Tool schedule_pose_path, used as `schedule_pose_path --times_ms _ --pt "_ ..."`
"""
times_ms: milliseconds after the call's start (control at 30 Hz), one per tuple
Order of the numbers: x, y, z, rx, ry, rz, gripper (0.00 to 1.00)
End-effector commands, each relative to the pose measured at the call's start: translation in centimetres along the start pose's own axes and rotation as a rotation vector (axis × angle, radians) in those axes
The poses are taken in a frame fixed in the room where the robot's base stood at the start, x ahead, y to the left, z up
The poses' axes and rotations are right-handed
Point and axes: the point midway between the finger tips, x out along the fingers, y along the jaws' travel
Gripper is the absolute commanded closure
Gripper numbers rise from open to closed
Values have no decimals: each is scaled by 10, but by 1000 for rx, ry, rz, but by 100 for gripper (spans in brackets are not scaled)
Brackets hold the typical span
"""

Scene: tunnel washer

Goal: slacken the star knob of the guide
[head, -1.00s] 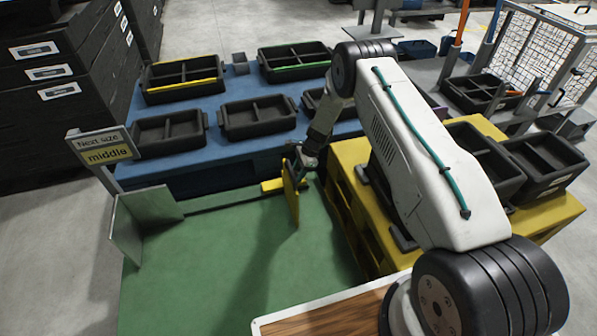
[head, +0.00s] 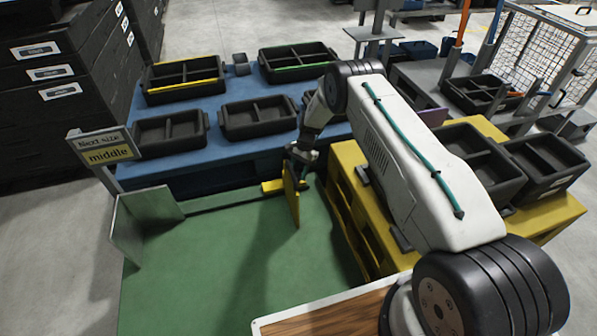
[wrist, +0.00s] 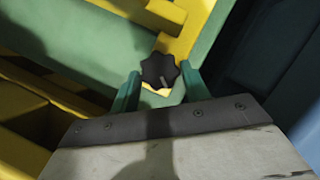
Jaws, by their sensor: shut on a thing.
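The black star knob (wrist: 160,70) shows in the wrist view, with a pale mark on its face. My gripper (wrist: 160,90) has its green fingers on either side of the knob and is shut on it. The yellow guide (head: 291,195) stands upright on the green table in the head view, with a yellow block (head: 272,186) at the back rail. Yellow parts of the guide also show beyond the knob in the wrist view (wrist: 180,20). In the head view my gripper (head: 299,160) is at the top of the guide and hides the knob.
The green table (head: 215,245) is mostly clear. A sign reading "Next size middle" (head: 108,152) stands at the left. A blue table (head: 220,150) with several black trays lies behind. A yellow stand (head: 345,200) with black trays is close on the right.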

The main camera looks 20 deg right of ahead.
Motion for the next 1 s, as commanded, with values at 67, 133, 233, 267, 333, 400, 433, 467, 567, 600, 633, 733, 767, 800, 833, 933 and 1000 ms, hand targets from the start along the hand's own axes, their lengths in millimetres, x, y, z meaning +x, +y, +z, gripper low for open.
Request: schedule_pose_path --times_ms 67,133,233,267,333,400,433,467,567,600,633,733,767,800,833,933,1000 --pt "0 -2 0 -70 1 27 77" --pt "0 -3 0 -131 2 52 77" --pt "0 -4 0 -220 2 89 77" --pt "0 -4 0 -244 2 100 77" --pt "0 -5 1 -303 2 125 77" --pt "0 -5 1 -359 1 147 77" --pt "0 -6 1 -382 2 157 77" --pt "0 -6 1 -405 2 166 77" --pt "0 -7 2 -473 2 195 77" --pt "0 -7 2 -498 1 205 77" --pt "0 -7 2 -515 2 212 77" --pt "0 -8 2 -565 2 232 77" --pt "0 -8 2 -579 2 238 77" --pt "0 -8 2 -595 2 245 77" --pt "0 -8 2 -605 2 250 77" --pt "0 -8 2 -633 2 261 77" --pt "0 -8 2 -646 2 266 77"
